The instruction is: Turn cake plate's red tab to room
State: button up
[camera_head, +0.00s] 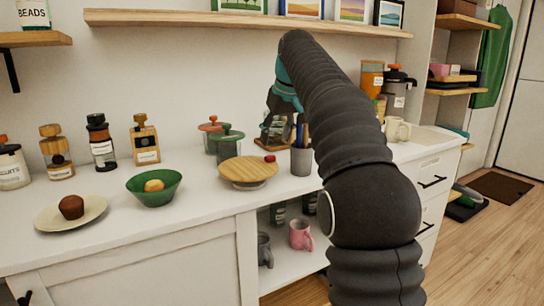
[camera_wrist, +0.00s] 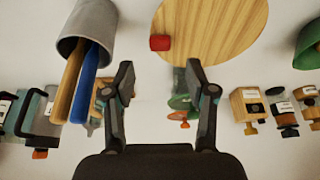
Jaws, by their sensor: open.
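The cake plate (camera_head: 248,171) is a round wooden board on a low foot, standing on the white counter. Its red tab (camera_head: 270,158) is on the rim at the back right, toward the wall. In the wrist view the plate (camera_wrist: 222,28) fills the top middle, with the red tab (camera_wrist: 160,43) at its lower left edge. My gripper (camera_wrist: 160,82) is open and empty. Its two fingers point toward the plate, and the tab appears straight ahead between them, apart from both. In the head view my arm hides much of the gripper.
A grey cup of pens (camera_head: 301,161) stands close to the plate's right; it also shows in the wrist view (camera_wrist: 97,22). A green bowl (camera_head: 154,188) is left.

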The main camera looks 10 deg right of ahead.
aim_at(271, 156)
jog(key=shift+b+x, duration=0.55)
jog(key=shift+x, duration=2.5)
grip_shut()
